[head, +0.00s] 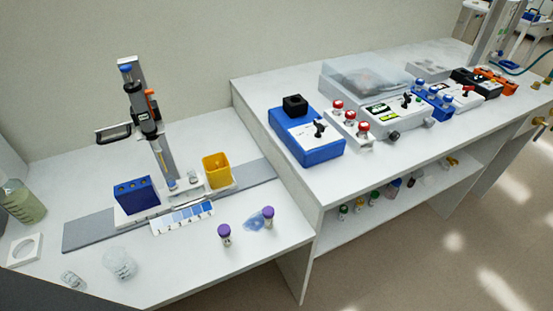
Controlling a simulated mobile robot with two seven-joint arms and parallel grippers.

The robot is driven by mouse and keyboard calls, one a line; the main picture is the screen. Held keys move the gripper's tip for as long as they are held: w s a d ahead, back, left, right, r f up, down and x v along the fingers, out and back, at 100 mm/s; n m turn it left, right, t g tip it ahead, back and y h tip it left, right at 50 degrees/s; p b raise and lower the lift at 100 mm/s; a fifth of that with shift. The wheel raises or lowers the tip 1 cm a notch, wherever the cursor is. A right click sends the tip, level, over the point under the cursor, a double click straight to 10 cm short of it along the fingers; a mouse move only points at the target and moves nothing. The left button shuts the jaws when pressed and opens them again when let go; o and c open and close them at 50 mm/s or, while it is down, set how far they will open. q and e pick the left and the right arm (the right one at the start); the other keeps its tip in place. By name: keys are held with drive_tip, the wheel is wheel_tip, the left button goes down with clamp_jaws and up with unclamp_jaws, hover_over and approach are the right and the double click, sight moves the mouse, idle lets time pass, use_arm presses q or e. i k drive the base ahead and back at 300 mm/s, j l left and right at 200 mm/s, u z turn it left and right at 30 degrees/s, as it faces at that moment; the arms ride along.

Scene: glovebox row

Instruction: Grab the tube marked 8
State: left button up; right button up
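Two purple-capped tubes stand near the front edge of the lower left bench: one nearer tube (224,235) and one farther right tube (268,217). A small clear vial (73,280) with some print sits at the bench's front left. Red-capped tubes (362,129) stand in a white rack (350,123) on the higher bench, and blue-capped ones sit in a blue rack (432,103) further right. Any number on these tubes is too small to read, so I cannot tell which is marked 8. Neither of my grippers is in view.
A tall stand device (150,120), a blue block (136,195) and a yellow container (217,171) stand mid-bench. A clear beaker (119,264) is near the front. The higher bench (262,97) has a blue box (306,143); its lower shelf (345,228) holds several small bottles.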

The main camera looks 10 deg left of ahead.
sight(224, 230)
drive_tip(key=i+l, duration=0.1)
drive_tip(key=l, duration=0.25)
drive_tip(key=i+l, duration=0.1)
drive_tip(key=l, duration=0.25)
drive_tip(key=i+l, duration=0.1)
drive_tip(key=l, duration=0.25)
drive_tip(key=l+u, duration=0.3)
drive_tip(key=u, duration=1.4)
drive_tip(key=i, duration=0.05)
